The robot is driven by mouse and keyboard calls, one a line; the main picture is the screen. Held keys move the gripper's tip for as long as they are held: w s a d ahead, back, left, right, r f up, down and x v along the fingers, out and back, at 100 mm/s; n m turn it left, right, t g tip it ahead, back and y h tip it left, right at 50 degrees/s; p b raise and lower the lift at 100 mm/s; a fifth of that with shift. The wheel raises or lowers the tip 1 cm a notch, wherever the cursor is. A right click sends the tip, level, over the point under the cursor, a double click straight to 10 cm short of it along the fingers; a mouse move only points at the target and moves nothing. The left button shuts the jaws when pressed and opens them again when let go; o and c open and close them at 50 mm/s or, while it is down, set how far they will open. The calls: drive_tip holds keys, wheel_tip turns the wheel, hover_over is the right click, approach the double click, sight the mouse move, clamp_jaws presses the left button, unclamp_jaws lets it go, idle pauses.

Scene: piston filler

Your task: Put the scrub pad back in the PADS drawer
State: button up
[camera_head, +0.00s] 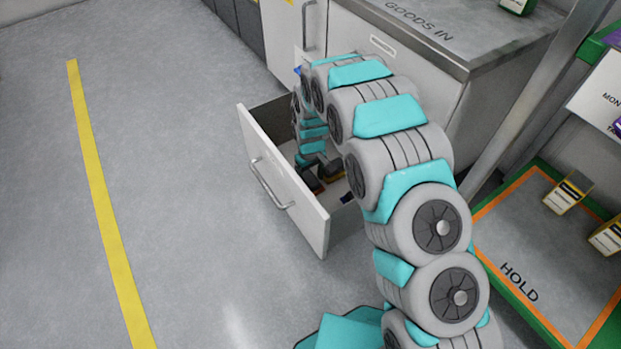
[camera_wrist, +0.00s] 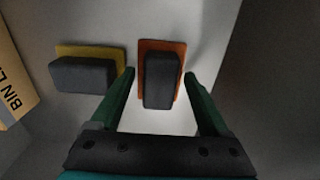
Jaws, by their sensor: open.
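The open drawer (camera_head: 262,165) has a white front with a bar handle; no PADS label is readable. My arm reaches down into it, and the head view mostly hides my gripper. In the wrist view my gripper (camera_wrist: 160,76) is open. Between its fingers is an orange pad with a dark grey block on top (camera_wrist: 161,80), lying on the pale drawer floor. A second pad, yellow with a dark grey block (camera_wrist: 82,74), lies just left of the left finger. I cannot tell which is the task's scrub pad.
A yellow packet lettered "BIN L" (camera_wrist: 12,82) is at the wrist view's left edge. The GOODS IN counter (camera_head: 440,30) stands behind the drawer. A HOLD tray (camera_head: 560,300) with small boxes is at right. The floor left of the drawer is clear.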

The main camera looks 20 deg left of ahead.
sight(311, 178)
wheel_tip(311, 178, up, 12)
drive_tip(key=p, duration=0.1)
drive_tip(key=s+d+r+m, duration=0.3)
drive_tip(key=s+d+r, duration=0.1)
drive_tip(key=d+r, duration=0.75)
drive_tip(key=s+d+r+m+g, duration=0.15)
drive_tip(key=s+d+r, duration=0.25)
drive_tip(key=s+d, duration=0.4)
drive_tip(key=s+d+r+m, duration=0.3)
drive_tip(key=s+d+r, duration=0.2)
drive_tip(key=s+d, duration=0.35)
drive_tip(key=s+d+m, duration=0.2)
drive_tip(key=s+d, duration=0.2)
drive_tip(key=s, duration=1)
drive_tip(key=shift+s+r, duration=0.3)
drive_tip(key=shift+m, duration=0.25)
